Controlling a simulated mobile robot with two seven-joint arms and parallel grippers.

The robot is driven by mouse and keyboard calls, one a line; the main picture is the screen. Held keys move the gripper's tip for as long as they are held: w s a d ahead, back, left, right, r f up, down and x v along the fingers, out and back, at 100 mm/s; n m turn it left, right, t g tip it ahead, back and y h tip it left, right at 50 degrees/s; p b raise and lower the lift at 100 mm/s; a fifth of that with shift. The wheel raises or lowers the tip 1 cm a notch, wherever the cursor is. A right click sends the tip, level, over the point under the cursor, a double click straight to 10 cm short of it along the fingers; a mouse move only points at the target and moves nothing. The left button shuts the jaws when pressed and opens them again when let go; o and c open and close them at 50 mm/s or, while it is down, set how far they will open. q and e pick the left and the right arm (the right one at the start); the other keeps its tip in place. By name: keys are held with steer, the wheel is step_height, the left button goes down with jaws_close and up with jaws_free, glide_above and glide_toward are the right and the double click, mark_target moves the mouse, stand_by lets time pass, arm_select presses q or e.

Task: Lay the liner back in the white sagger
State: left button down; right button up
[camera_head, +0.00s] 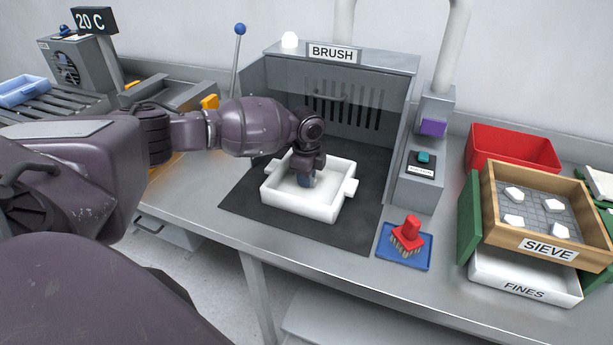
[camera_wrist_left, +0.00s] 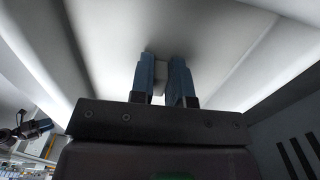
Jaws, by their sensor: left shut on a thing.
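The white sagger (camera_head: 308,208), a shallow square tray with side lugs, stands on the black mat in the brush booth. My left gripper (camera_head: 305,181) points down inside its walls. In the left wrist view its blue fingers (camera_wrist_left: 161,80) are shut on a small pale block (camera_wrist_left: 159,76), which seems to be the liner's grip tab. The liner is white on white, so its edges do not stand out. I cannot tell whether it lies flat on the sagger floor or just above it. What looks like my right gripper (camera_wrist_left: 38,128) is small at the wrist view's left edge.
The black mat (camera_head: 245,200) is bare around the sagger. A red brush (camera_head: 408,232) stands on a blue pad (camera_head: 390,254) to the right. The booth wall (camera_head: 345,105) rises behind. A wooden sieve (camera_head: 486,200) with several white pieces sits above the fines tray (camera_head: 500,282) at right.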

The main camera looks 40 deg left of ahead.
arm_select(q)
steer(key=c, duration=1)
jaws_free()
steer(key=shift+r, duration=0.1)
steer(key=shift+r, duration=0.2)
step_height(320, 180, up, 9)
steer(key=shift+r+p, duration=0.1)
steer(key=shift+p, duration=0.45)
steer(key=shift+r, duration=0.55)
